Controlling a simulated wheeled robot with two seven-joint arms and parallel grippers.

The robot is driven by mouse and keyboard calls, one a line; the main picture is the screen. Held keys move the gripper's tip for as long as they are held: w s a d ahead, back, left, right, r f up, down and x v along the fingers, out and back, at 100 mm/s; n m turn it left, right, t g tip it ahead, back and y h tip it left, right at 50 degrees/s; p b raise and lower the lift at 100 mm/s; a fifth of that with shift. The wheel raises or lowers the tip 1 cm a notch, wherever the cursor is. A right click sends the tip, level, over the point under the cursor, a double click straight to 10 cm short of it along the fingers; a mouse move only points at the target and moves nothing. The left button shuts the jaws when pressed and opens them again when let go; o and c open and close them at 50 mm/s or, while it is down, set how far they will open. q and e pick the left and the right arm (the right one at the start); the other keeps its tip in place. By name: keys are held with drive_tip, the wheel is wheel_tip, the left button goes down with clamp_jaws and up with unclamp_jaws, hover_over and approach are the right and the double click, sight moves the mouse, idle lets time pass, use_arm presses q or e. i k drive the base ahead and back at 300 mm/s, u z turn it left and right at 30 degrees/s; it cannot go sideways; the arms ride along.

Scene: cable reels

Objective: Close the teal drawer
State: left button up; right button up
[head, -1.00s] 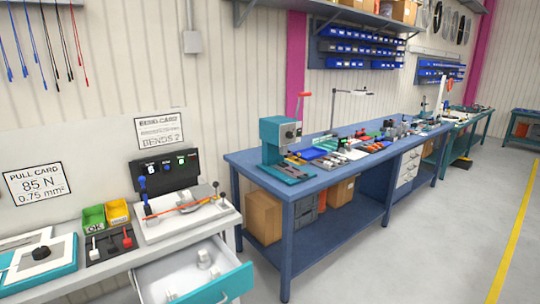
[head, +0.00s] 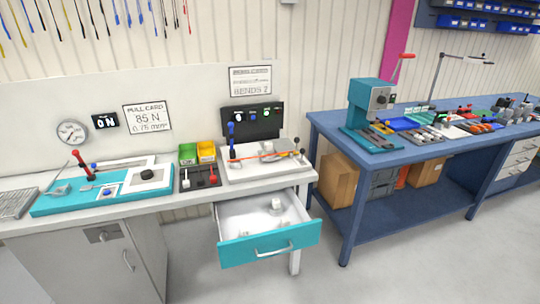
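The teal drawer (head: 270,246) is pulled open beneath the right end of the light workbench. It has a teal front with a silver bar handle (head: 274,250) and a white inside (head: 250,213). A few small white pieces (head: 276,204) lie in it. Neither of my grippers shows in the head view, so I cannot tell whether they are open or shut.
The grey workbench (head: 190,202) carries a teal tray (head: 100,192), green and yellow bins (head: 197,153) and a fixture with an orange cable (head: 265,157). A blue table (head: 400,165) stands right of the drawer. Bare floor lies in front of the drawer.

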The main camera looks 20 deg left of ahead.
sight(266, 241)
drive_tip(key=z, duration=0.65)
drive_tip(key=i, duration=0.45)
drive_tip(key=u, duration=0.8)
